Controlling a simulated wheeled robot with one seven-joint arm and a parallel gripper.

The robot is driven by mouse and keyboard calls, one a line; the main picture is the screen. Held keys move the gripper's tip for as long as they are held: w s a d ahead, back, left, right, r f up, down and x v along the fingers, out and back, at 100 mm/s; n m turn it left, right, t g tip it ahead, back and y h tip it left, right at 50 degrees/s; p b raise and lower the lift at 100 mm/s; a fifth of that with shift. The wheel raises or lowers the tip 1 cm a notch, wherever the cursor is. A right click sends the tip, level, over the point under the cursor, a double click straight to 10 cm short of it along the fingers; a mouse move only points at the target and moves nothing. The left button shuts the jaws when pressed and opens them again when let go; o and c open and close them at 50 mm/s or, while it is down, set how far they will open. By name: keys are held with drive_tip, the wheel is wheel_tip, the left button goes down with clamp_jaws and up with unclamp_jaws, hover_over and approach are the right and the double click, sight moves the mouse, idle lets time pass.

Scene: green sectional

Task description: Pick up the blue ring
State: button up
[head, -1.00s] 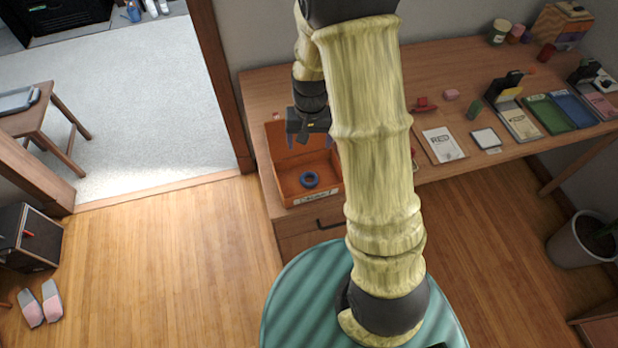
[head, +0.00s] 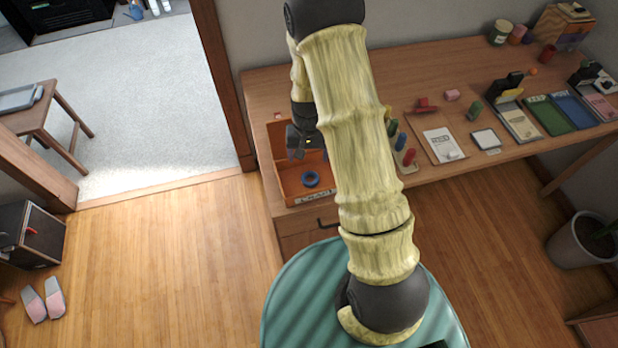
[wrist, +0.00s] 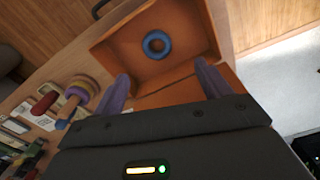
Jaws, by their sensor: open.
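The blue ring (head: 311,179) lies flat on the floor of an orange open box (head: 288,192) at the left end of the desk. In the wrist view the ring (wrist: 157,44) sits inside the orange box (wrist: 112,52), beyond my fingertips and near the middle between their lines. My gripper (head: 308,153) is over the back part of the box in the head view, behind the ring and above it. In the wrist view its two purple fingers (wrist: 160,82) stand wide apart with nothing between them. My arm hides the box's right side in the head view.
Right of the box stand several coloured pegs (head: 405,150) on a board; stacked rings (wrist: 78,92) show in the wrist view.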

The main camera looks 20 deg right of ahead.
hover_over(310, 181)
drive_tip(key=shift+a+f+p, duration=0.15)
drive_tip(key=shift+f+p, duration=0.3)
drive_tip(key=shift+f, duration=2.6)
drive_tip(key=shift+w+d+f+p, duration=0.15)
drive_tip(key=shift+f+p, duration=0.8)
drive_tip(key=shift+f, duration=1.7)
drive_tip(key=c, duration=1)
drive_tip(key=shift+c, duration=0.2)
drive_tip(key=shift+r, duration=0.1)
wheel_tip(310, 181, up, 10)
drive_tip(key=b, duration=0.2)
